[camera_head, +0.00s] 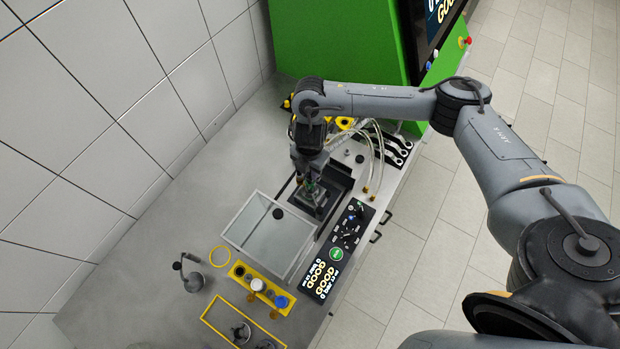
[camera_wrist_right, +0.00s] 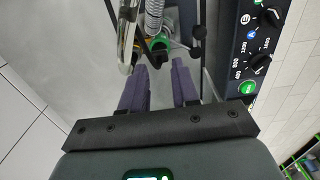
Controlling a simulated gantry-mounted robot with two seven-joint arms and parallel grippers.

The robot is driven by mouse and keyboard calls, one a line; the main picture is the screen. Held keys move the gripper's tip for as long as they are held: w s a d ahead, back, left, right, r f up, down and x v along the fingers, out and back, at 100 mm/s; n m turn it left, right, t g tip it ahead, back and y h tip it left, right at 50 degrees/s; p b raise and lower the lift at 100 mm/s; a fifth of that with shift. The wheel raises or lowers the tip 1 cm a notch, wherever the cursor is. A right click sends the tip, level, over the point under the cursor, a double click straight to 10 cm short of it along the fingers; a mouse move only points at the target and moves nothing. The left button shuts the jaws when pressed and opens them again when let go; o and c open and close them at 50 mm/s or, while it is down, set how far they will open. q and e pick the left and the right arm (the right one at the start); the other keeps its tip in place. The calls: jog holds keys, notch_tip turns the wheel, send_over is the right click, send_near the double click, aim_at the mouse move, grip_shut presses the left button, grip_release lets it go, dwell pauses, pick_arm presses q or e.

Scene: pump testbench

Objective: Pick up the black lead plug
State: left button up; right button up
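My right gripper (camera_head: 312,192) is over the dark square fixture (camera_head: 335,208) beside the clear box. In the right wrist view, its two purple-grey fingers (camera_wrist_right: 159,66) stand apart, with nothing clearly held between them. Just beyond the fingertips is a green-rimmed part with a small dark piece (camera_wrist_right: 161,56); I cannot tell whether this is the black lead plug. A ribbed grey hose (camera_wrist_right: 154,18) and a shiny curved metal pipe (camera_wrist_right: 127,40) stand near it. In the head view my arm hides much of the fixture. My left gripper does not show.
A clear open box (camera_head: 268,238) stands left of the control panel (camera_head: 340,250), whose display reads GOOD. A yellow holder (camera_head: 247,283) with white and blue pieces lies below the box. Hoses (camera_head: 373,165) run right of my wrist. A green cabinet (camera_head: 345,40) stands behind.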

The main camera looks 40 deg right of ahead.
aim_at(310, 177)
jog(key=shift+d+f+b, duration=0.1)
jog(key=shift+f+b, duration=0.45)
jog(key=shift+f, duration=1.7)
grip_shut()
jog(key=shift+r, duration=0.1)
